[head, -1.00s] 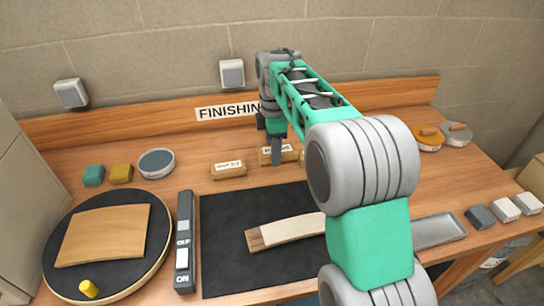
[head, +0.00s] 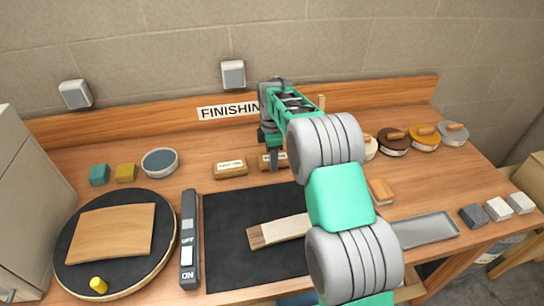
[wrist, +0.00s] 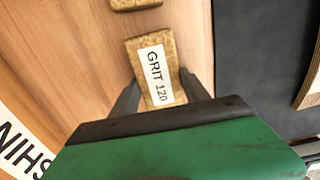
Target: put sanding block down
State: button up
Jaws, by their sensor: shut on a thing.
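A tan sanding block (wrist: 152,60) with a white label reading GRIT 120 sits between the fingers of my gripper (wrist: 157,92) in the wrist view. My gripper is shut on it. In the head view my gripper (head: 275,161) is low over the back of the bench, below the FINISHING sign, and the held block (head: 265,162) is partly hidden by a finger. I cannot tell whether its underside touches the bench. A second labelled block (head: 231,169) lies just left of it, and a block's edge (wrist: 135,3) shows at the wrist view's top.
A black mat (head: 225,255) with a wooden strip (head: 280,231) lies in front. A switch box (head: 188,240) and round turntable (head: 75,270) with a bent board (head: 112,232) are left. Several round pads (head: 424,137), a grey tray (head: 428,229) and small blocks (head: 497,209) are right.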

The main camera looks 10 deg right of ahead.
jog(key=shift+f, duration=0.2)
jog(key=o, duration=1.2)
notch_tip(320, 180, up, 12)
jog(key=b, duration=0.2)
jog(key=s+r+m+t, duration=0.1)
jog(key=s+r+m, duration=0.4)
jog(key=s, duration=0.3)
jog(key=s+f+m+t, duration=0.1)
jog(key=s+f+m, duration=0.1)
jog(key=s+m, duration=0.2)
jog(key=s+f+m, duration=0.2)
jog(key=s+m, duration=0.2)
jog(key=s, duration=0.6)
jog(key=s+d+f+m+t, duration=0.1)
jog(key=s+f+m, duration=0.2)
jog(key=s, duration=0.5)
jog(key=shift+s+m+t, duration=0.1)
jog(key=shift+m+t, duration=0.2)
jog(key=shift+m, duration=0.6)
